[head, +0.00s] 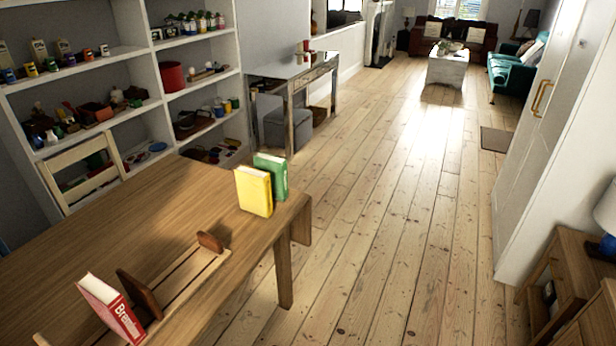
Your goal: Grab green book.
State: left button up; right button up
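A green book (279,174) stands upright near the far right corner of the wooden table (150,215). A yellow book (252,192) stands upright just in front of it and hides part of its left side. A red book (109,310) with white lettering leans at the near left of the table, beside a wooden book rack (189,281). Neither of my grippers shows in the head view.
A wooden chair (84,170) stands behind the table, before white shelves (137,55) full of small items. Floorboards (400,220) right of the table are clear. A white cabinet (555,130) and a wooden side table (560,270) stand at the right.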

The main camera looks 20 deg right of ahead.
aim_at(276, 167)
jog(key=z, duration=0.35)
jog(key=u, duration=0.65)
jog(key=i+l+u, duration=0.15)
jog(key=l+u, duration=0.15)
jog(key=i+l+u, duration=0.1)
jog(key=l+u, duration=0.2)
jog(key=l, duration=0.2)
jog(key=l+u, duration=0.3)
jog(key=i+l, duration=0.05)
jog(key=l, duration=0.05)
